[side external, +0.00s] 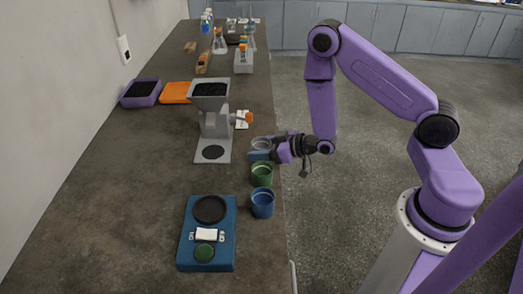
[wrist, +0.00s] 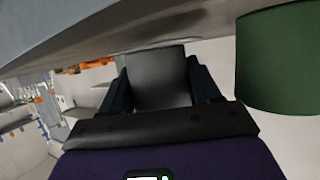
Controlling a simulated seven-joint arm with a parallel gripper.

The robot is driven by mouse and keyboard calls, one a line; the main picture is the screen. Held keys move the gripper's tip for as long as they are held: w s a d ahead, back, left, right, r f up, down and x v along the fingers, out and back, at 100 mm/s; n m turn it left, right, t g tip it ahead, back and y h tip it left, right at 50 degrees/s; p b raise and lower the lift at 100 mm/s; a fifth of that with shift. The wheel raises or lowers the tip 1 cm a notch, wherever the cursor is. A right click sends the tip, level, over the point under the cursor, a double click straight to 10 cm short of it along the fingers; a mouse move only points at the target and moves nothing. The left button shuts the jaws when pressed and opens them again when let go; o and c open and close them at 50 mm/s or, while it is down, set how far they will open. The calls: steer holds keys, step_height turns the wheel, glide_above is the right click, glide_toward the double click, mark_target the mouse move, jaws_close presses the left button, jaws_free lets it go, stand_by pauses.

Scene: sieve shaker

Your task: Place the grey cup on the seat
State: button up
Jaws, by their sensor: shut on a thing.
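The grey cup (side external: 262,144) is at the table's right edge in the side view, upright, beyond the green cup. My gripper (side external: 261,155) is shut on it, with the blue fingers on either side. In the wrist view the grey cup (wrist: 160,76) fills the space between the two fingers (wrist: 162,88). I cannot tell whether its base touches the table. Two round dark spots could be the seat: a black disc (side external: 212,152) on the base of the grey hopper machine, and a black round plate (side external: 210,210) on the blue device.
The green cup (side external: 262,174) stands close to my gripper, also large in the wrist view (wrist: 278,62). The blue cup (side external: 262,203) stands nearer. The hopper machine (side external: 212,120) rises left of my gripper. Trays and glassware are farther back. The table's left part is clear.

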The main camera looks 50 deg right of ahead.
steer(key=shift+f, duration=0.3)
steer(key=shift+f, duration=0.2)
steer(key=o, duration=1.1)
steer(key=v, duration=0.7)
steer(key=shift+s+d+r, duration=0.15)
steer(key=shift+s, duration=0.05)
